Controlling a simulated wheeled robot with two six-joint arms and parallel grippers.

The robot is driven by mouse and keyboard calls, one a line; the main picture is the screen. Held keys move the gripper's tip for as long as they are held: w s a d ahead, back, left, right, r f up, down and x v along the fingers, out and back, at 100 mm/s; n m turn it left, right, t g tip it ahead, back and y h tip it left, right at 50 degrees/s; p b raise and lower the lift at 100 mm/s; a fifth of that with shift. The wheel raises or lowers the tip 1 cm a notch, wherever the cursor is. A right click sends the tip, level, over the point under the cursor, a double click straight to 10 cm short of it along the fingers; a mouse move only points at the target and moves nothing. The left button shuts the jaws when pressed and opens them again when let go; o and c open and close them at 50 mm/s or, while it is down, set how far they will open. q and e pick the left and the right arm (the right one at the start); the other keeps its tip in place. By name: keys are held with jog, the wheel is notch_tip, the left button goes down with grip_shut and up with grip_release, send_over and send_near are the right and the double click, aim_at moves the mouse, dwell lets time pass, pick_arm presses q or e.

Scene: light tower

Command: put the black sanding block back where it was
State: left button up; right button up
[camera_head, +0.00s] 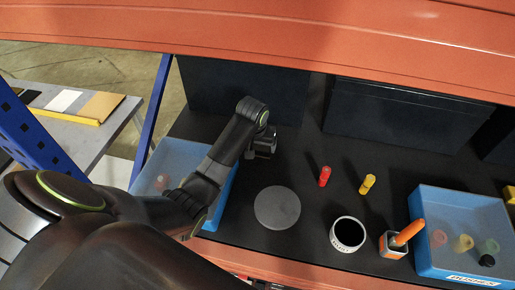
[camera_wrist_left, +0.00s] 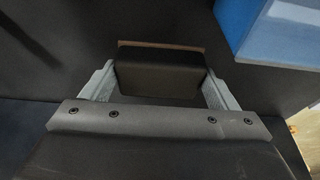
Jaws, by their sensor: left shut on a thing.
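The black sanding block (camera_wrist_left: 158,78) fills the space between the two grey fingers of my left gripper in the left wrist view. A thin brown strip shows along its far edge. My left gripper (camera_head: 264,145) is shut on it, over the dark shelf near the back, right of the left blue bin. In the head view the block cannot be made out against the dark gripper and shelf. I cannot tell whether it touches the shelf. My right gripper is not in view.
A grey disc (camera_head: 277,208) lies in front of the gripper. Red (camera_head: 325,176) and yellow (camera_head: 367,184) pieces, a white cup (camera_head: 347,234) and an orange-handled tool (camera_head: 408,233) stand to the right. Blue bins flank them, left (camera_head: 176,152) and right (camera_head: 460,199). Dark boxes (camera_head: 400,112) line the back.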

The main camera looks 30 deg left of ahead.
aim_at(257, 147)
pick_arm(q)
notch_tip(257, 147, down, 2)
jog(key=shift+f, duration=0.55)
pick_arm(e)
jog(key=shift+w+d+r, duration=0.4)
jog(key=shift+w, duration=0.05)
pick_arm(q)
jog(key=o, duration=0.8)
jog(key=shift+r, duration=0.15)
